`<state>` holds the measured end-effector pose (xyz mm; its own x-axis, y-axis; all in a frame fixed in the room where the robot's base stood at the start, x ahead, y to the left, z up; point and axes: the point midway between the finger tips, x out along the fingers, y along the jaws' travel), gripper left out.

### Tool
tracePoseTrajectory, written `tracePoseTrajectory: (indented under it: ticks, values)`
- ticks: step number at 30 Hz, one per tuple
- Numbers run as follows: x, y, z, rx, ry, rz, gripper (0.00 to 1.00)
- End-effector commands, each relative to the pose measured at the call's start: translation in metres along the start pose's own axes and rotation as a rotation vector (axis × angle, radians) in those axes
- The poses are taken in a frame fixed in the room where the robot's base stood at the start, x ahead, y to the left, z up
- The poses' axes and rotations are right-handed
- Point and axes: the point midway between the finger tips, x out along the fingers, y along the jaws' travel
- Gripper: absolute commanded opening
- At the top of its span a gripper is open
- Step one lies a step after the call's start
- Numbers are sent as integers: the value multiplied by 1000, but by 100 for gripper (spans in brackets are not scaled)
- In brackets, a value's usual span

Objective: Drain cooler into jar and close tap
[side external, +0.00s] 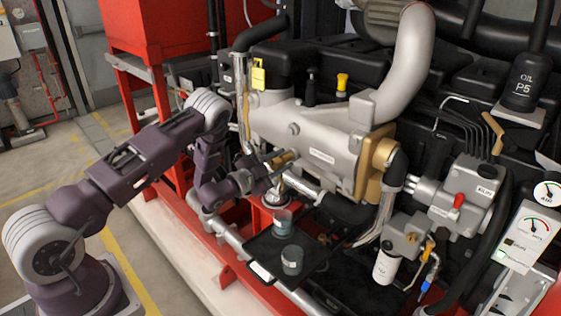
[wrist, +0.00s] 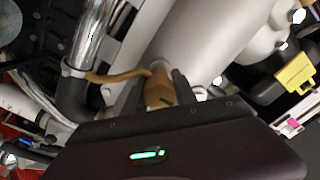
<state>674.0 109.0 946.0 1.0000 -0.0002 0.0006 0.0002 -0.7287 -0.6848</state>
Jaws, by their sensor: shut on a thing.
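The cooler (side external: 322,134) is a grey cast body with a small label on the engine's side. It also shows as a grey cylinder in the wrist view (wrist: 190,45). A brass-coloured tap (wrist: 158,92) sits on it, with a thin brass lever or pipe reaching left. My gripper (wrist: 160,88) is shut on the tap, its dark fingers on both sides. In the side view my gripper (side external: 268,165) is below the cooler's near end. A clear jar (side external: 283,222) with bluish content stands beneath the tap on a black tray (side external: 262,246).
A second clear jar (side external: 292,262) stands nearer on the tray. A red frame rail (side external: 235,250) and grey pipe run along the front. A yellow tag (side external: 259,74) hangs above left. Hoses and a white filter (side external: 387,265) crowd the right. The floor at left is open.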

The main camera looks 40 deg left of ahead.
Motion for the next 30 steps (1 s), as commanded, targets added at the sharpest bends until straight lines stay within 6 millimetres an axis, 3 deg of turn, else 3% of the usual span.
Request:
tracePoseTrajectory:
  ticks: [19, 20, 23, 30]
  values:
    - [-1, 1, 1, 48, -3, 3, 0]
    - [-1, 1, 1, 48, -3, 3, 35]
    - [-1, 1, 1, 47, -3, 2, 55]
    - [0, 0, 0, 46, -1, 1, 55]
